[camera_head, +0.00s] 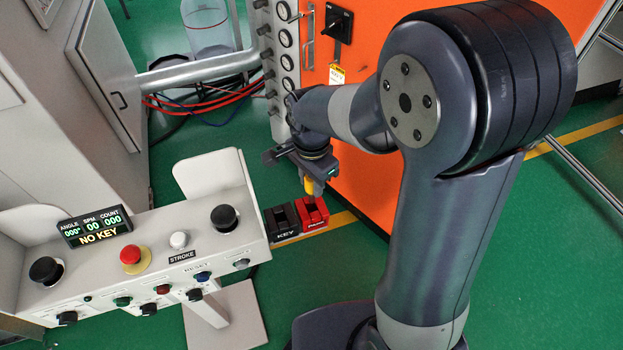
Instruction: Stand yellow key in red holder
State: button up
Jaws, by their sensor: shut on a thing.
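The yellow key (309,186) is in my gripper (308,179), which is shut on it and points down. Only a short yellow part shows below the jaws, roughly upright. The red holder (317,222) is right below the key, at the right end of the console. The key's lower end overlaps the holder's top in the picture; I cannot tell whether it is in the slot or just above it.
A black holder (284,222) marked KEY adjoins the red one on the left. The console (215,245) carries black knobs, a red button (131,254) and a display (95,227) reading NO KEY. An orange cabinet (362,172) stands close behind the holders.

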aim_at(312, 203)
jog(key=shift+f+b, duration=2.05)
jog(key=shift+f, duration=0.85)
jog(key=o, duration=1.1)
jog(key=shift+c, duration=0.2)
notch_tip(312, 203, up, 11)
jog(key=shift+f+p, duration=0.1)
jog(key=shift+p, duration=0.25)
notch_tip(312, 203, down, 11)
jog(key=shift+r+b, duration=0.15)
jog(key=shift+b, duration=0.25)
jog(key=shift+r+p, duration=0.85)
jog(key=shift+r, duration=0.2)
